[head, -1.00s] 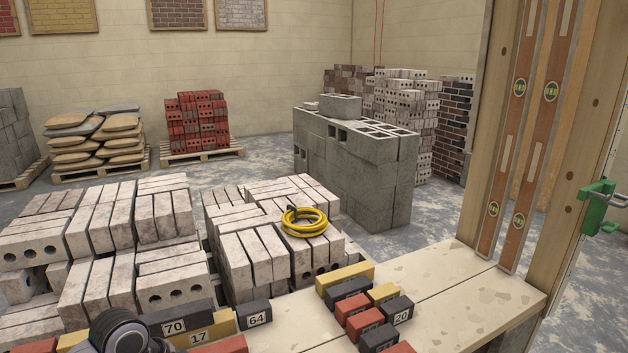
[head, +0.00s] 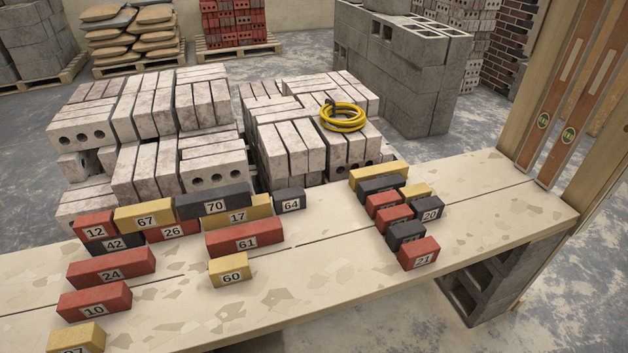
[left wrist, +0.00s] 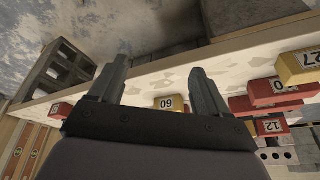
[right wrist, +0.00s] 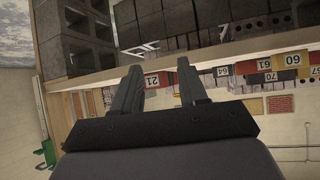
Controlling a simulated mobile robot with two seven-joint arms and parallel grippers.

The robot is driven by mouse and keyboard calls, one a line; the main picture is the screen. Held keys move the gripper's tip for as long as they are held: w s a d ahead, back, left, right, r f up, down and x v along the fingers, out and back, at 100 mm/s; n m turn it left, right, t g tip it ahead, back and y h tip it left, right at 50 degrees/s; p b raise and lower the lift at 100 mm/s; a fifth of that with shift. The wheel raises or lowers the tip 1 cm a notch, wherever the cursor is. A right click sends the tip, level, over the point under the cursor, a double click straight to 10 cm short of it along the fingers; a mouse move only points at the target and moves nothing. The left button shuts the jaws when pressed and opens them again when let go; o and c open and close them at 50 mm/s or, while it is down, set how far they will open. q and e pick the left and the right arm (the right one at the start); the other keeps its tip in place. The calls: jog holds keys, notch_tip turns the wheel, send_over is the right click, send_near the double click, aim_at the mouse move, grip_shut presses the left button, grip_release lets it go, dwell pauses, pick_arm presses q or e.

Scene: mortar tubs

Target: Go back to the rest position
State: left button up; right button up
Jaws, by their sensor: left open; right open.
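My left gripper (left wrist: 158,90) is open and empty in the left wrist view, with the bench and its numbered blocks beyond its fingers. My right gripper (right wrist: 155,82) is open and empty in the right wrist view, with the bench edge and blocks beyond it. Neither gripper shows in the head view. The pale bench top (head: 310,290) carries red, yellow and dark numbered blocks. Yellow block 60 (head: 229,270) lies near the middle, red block 61 (head: 244,239) just behind it. Red block 21 (head: 418,253) lies at the front of the right-hand group.
Stacked pale bricks (head: 205,160) stand behind the bench, with a coiled yellow hose (head: 343,117) on top. Grey hollow blocks (head: 475,285) stand under the bench's right end. Spirit levels (head: 556,110) lean on a wooden post at right. The bench centre is clear between block groups.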

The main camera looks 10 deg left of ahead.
pick_arm(q)
jog(key=w+d+f+t+h+b, duration=0.1)
jog(key=w+d+f+t+b, duration=0.15)
jog(key=f+b, duration=0.4)
jog(key=w+d+f+t+h+b, duration=0.1)
jog(key=w+d+f+t+b, duration=0.2)
jog(key=f, duration=0.7)
notch_tip(320, 180, up, 11)
jog(key=a+p, duration=0.2)
jog(key=p, duration=1.2)
jog(key=shift+w+a+r+m+t, duration=0.2)
jog(key=shift+a+m+t, duration=0.1)
jog(key=shift+a+t, duration=0.15)
